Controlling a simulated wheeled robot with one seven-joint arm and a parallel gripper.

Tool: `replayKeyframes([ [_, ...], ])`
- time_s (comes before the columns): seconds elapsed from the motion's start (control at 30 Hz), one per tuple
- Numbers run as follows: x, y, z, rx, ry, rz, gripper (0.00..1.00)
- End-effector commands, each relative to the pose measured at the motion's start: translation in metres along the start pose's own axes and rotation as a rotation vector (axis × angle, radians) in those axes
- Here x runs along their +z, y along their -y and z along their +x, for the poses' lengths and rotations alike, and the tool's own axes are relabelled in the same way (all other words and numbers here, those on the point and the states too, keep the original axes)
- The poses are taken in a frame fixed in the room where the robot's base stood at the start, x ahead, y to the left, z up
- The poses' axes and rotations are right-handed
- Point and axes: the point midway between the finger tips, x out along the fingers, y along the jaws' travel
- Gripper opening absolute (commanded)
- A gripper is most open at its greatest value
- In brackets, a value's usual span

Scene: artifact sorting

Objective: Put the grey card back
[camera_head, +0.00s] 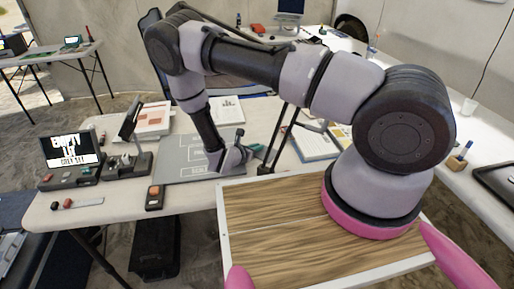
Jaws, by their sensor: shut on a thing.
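My gripper (238,158) is low over the right part of a flat grey mat (175,172) with white printed outlines, on the white table. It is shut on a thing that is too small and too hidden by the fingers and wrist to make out. I cannot pick out the grey card for certain; nothing lying free on the mat clearly looks like it. I cannot tell whether the held thing touches the mat.
A black open case with a lit screen (70,150) and a dark device (128,160) stand left of the mat. A small orange-and-black instrument (155,198) lies at the front edge. An open binder (315,140) and papers (227,110) lie behind. My wood-topped base fills the foreground.

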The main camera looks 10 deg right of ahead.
Motion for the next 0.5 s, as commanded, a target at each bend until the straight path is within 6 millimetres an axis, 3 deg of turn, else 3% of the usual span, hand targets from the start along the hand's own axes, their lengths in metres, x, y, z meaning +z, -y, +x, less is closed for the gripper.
replayKeyframes([
  [0.3,-0.0023,-0.0003,0.0010,0.000,0.000,0.001,0.00],
  [0.4,-0.0022,-0.0005,0.0009,0.000,0.000,0.001,0.41],
  [0.5,-0.0022,-0.0004,0.0009,0.000,0.000,0.001,0.41],
])
